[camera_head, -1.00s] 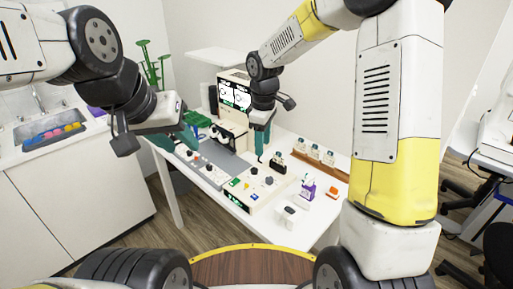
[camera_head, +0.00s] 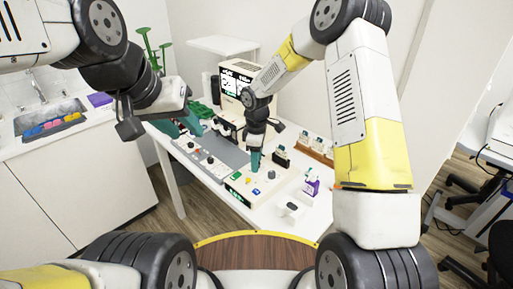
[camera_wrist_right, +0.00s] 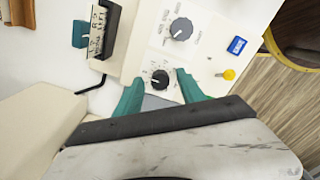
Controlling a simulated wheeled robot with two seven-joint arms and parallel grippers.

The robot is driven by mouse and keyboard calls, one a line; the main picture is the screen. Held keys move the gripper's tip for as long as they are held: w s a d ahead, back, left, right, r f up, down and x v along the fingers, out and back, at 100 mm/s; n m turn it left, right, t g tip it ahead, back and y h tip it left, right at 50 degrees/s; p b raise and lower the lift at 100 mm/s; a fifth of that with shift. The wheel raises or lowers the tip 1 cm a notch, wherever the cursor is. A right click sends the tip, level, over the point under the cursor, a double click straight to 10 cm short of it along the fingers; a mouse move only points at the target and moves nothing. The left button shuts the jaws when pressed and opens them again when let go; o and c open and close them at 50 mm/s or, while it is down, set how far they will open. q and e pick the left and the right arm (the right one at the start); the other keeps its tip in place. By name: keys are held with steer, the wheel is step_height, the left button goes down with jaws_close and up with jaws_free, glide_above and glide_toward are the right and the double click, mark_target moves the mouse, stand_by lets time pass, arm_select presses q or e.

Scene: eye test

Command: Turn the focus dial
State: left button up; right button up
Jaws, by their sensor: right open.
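A white control panel (camera_head: 236,189) lies on the table, with dials and coloured buttons. In the right wrist view, a small black dial (camera_wrist_right: 160,79) sits between the fingertips of my right gripper (camera_wrist_right: 160,84), near the panel's surface. A larger grey dial (camera_wrist_right: 181,28) is farther up the panel. The printed labels are too small to read, so I cannot tell which is the focus dial. My right gripper (camera_head: 255,160) is open, its teal fingers over the panel's far side in the head view. My left gripper (camera_head: 185,126) is over the table's left end; its opening is unclear.
A machine with lit screens (camera_head: 232,84) stands at the back. A grey panel with knobs (camera_head: 225,159) lies left of the control panel. A purple item (camera_head: 312,187) and a small white block (camera_head: 291,209) lie to the right. A rack (camera_head: 318,146) stands behind.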

jaws_close()
steer(key=shift+m, duration=0.4)
steer(key=m, duration=0.3)
steer(key=shift+m, duration=2.3)
jaws_free()
